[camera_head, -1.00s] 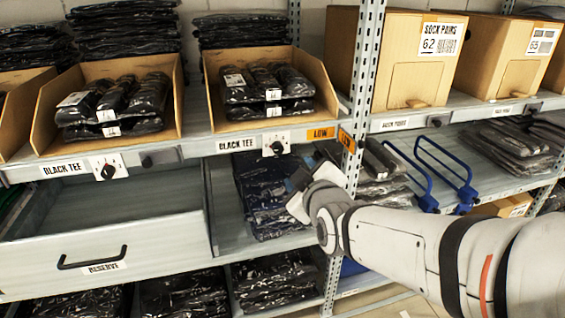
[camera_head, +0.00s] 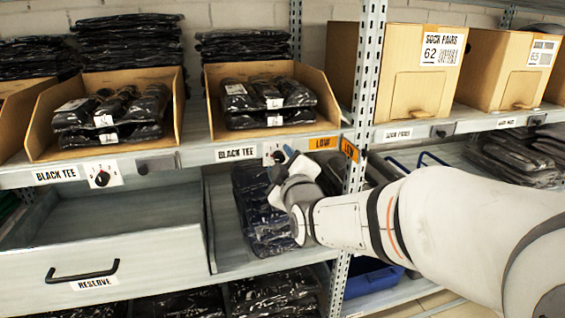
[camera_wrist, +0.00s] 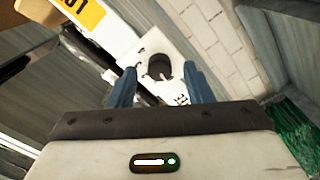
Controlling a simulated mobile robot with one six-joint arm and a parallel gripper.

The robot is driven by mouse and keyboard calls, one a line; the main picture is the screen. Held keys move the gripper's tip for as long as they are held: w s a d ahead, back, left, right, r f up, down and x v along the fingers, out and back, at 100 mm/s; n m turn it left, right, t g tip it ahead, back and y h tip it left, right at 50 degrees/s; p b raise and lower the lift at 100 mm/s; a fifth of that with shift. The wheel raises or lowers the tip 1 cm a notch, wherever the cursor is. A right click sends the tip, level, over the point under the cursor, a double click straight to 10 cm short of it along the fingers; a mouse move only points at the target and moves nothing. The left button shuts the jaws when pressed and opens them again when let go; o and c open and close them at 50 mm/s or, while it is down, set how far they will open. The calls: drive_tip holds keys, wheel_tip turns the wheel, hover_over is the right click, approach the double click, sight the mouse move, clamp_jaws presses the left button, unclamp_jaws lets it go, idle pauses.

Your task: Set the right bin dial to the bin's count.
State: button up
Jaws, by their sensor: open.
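The right bin dial is a dark round knob on a white plate (camera_head: 268,152) on the shelf edge below the right bin, beside the right BLACK TEE label. In the wrist view the dark knob (camera_wrist: 158,68) lies between and just beyond my blue fingertips; contact cannot be told. My gripper (camera_wrist: 161,82) is open and empty, and in the head view (camera_head: 286,158) it partly covers the dial. The right cardboard bin (camera_head: 325,93) holds several dark bagged tees (camera_head: 268,97) in stacked layers. The dial's setting is too small to read.
An orange LOW tag (camera_head: 323,143) sits right of the dial. A metal upright (camera_head: 358,105) stands close to my arm. A left dial (camera_head: 102,177) sits below the left bin (camera_head: 45,125). The RESERVE drawer (camera_head: 110,265) juts out below. Folded dark garments (camera_head: 255,210) lie under the dial.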

drive_tip(key=shift+c, duration=0.3)
drive_tip(key=c, duration=0.9)
drive_tip(key=shift+c, duration=0.2)
drive_tip(key=shift+f+b, duration=0.15)
drive_tip(key=shift+b, duration=0.2)
drive_tip(key=m+b, duration=0.2)
drive_tip(key=m, duration=0.1)
drive_tip(key=shift+f+b, duration=0.1)
drive_tip(key=shift+b, duration=0.25)
drive_tip(key=m+b, duration=0.8)
drive_tip(key=m, duration=0.1)
drive_tip(key=shift+m+b, duration=0.35)
drive_tip(key=shift+m, duration=0.05)
drive_tip(key=shift+m+b, duration=1.15)
drive_tip(key=shift+m, duration=0.25)
